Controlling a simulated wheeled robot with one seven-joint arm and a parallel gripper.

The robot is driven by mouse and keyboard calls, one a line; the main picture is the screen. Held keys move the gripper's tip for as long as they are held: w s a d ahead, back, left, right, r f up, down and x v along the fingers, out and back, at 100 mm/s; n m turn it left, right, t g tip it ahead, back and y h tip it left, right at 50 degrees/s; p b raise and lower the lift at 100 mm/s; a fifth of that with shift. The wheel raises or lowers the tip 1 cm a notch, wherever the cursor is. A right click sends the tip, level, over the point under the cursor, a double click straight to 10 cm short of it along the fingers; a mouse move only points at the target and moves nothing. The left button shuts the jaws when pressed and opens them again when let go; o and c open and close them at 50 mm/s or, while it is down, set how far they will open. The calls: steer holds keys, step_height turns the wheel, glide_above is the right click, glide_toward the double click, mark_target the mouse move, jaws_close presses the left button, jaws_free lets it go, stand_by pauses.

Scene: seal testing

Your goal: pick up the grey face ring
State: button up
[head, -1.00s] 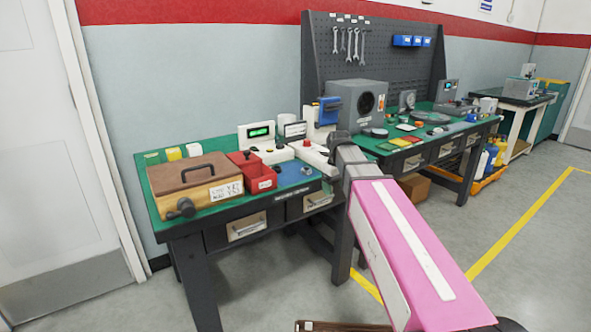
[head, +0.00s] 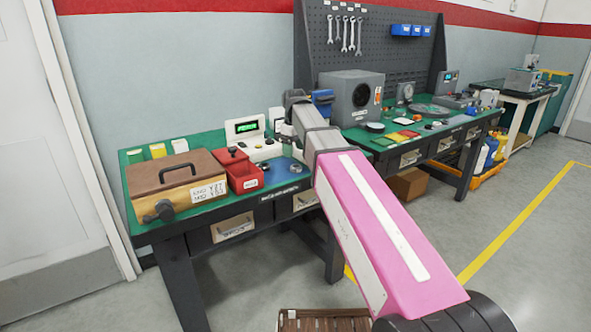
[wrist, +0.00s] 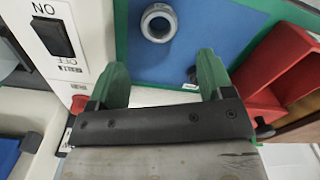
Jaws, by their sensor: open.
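The grey face ring (wrist: 158,22) lies flat on a blue mat (wrist: 215,28) near the top of the wrist view. It also shows small on the blue mat in the head view (head: 297,169). My gripper (wrist: 163,72) is open, with two green fingers spread apart. Nothing is between the fingers. The ring is beyond the fingertips, roughly centred between them and apart from both.
A red bin (head: 243,177) stands left of the mat, with a brown wooden case (head: 176,188) further left. In the wrist view, a white device with a black switch (wrist: 52,38) is left of the ring and the red bin is right. The mat around the ring is mostly clear.

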mark_target(295, 165)
steer(key=shift+s+d+f, duration=0.1)
steer(key=shift+f, duration=1.65)
steer(key=shift+s+d+f, duration=0.1)
steer(key=shift+f, duration=1.6)
steer(key=c, duration=1)
